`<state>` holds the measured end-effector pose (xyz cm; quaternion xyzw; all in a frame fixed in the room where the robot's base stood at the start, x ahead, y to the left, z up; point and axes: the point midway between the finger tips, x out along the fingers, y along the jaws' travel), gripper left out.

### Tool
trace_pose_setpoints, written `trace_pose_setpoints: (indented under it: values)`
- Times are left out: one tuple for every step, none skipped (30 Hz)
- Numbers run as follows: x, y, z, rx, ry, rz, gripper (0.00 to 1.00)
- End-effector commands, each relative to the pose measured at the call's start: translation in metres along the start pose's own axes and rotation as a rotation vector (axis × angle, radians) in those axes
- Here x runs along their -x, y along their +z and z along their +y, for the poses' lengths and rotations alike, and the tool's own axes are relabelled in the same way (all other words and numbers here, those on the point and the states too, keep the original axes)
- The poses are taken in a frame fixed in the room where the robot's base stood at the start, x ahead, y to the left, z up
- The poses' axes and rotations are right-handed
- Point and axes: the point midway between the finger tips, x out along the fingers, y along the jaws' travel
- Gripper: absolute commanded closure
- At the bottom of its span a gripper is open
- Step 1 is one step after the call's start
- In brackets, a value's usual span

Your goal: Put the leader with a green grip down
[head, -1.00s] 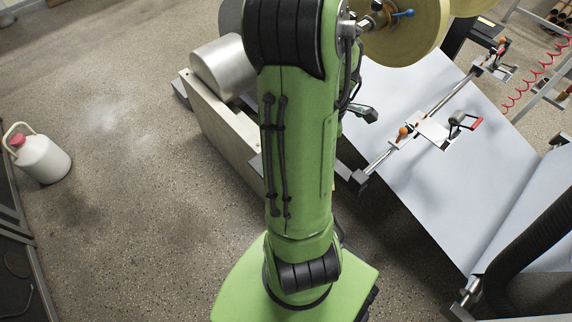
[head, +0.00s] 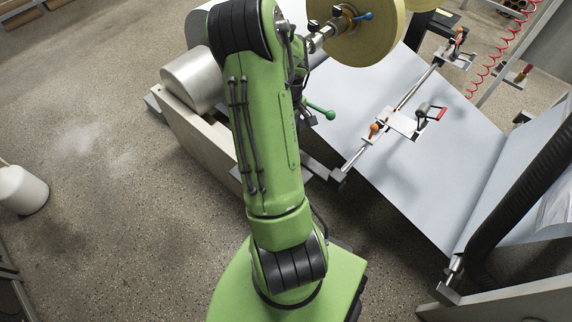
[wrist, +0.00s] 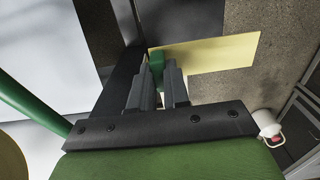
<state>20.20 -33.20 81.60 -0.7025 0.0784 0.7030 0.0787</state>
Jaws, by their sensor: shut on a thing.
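The leader is a pale yellow strip (wrist: 215,52) with a green grip (wrist: 156,62), in the wrist view. My gripper (wrist: 158,80) is shut on the green grip, which shows between and just beyond the dark fingertips. The yellow strip extends to the right from the grip, with speckled floor visible around it. In the head view my arm hides the leader, and I cannot make out the fingertips there.
A green rod with a ball end (head: 320,111) sticks out beside my arm. A metal roller (head: 192,80), a yellowish roll (head: 360,30) and a wide pale web (head: 400,160) are close by. A white jug (head: 22,190) stands on open floor at left.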

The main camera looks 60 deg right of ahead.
Motion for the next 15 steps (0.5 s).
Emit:
trace_pose_setpoints:
  values:
    - [-0.015,0.001,-0.001,0.0,-0.003,-0.004,1.0]
    - [-0.021,0.001,-0.001,0.0,-0.003,-0.003,1.0]
    - [-0.03,0.001,-0.001,0.001,-0.003,-0.003,1.0]
    - [-0.036,0.001,-0.001,0.001,-0.003,-0.002,1.0]
    - [-0.042,0.001,-0.001,0.001,-0.003,-0.003,1.0]
    - [-0.051,0.0,-0.001,0.001,-0.003,-0.002,1.0]
    - [-0.057,0.0,-0.001,0.001,-0.003,-0.002,1.0]
    - [-0.064,0.001,-0.001,0.001,-0.003,-0.003,1.0]
    - [-0.072,0.0,-0.001,0.001,-0.002,-0.002,1.0]
    - [-0.078,0.001,-0.001,0.001,-0.003,-0.003,1.0]
    - [-0.085,0.0,-0.001,0.001,-0.002,-0.002,1.0]
    - [-0.093,0.001,-0.001,0.001,-0.002,-0.003,1.0]
    - [-0.099,0.001,-0.001,0.001,-0.002,-0.003,1.0]
    - [-0.105,0.0,0.0,0.001,-0.001,-0.002,1.0]
    - [-0.113,0.001,-0.001,0.001,-0.002,-0.003,1.0]
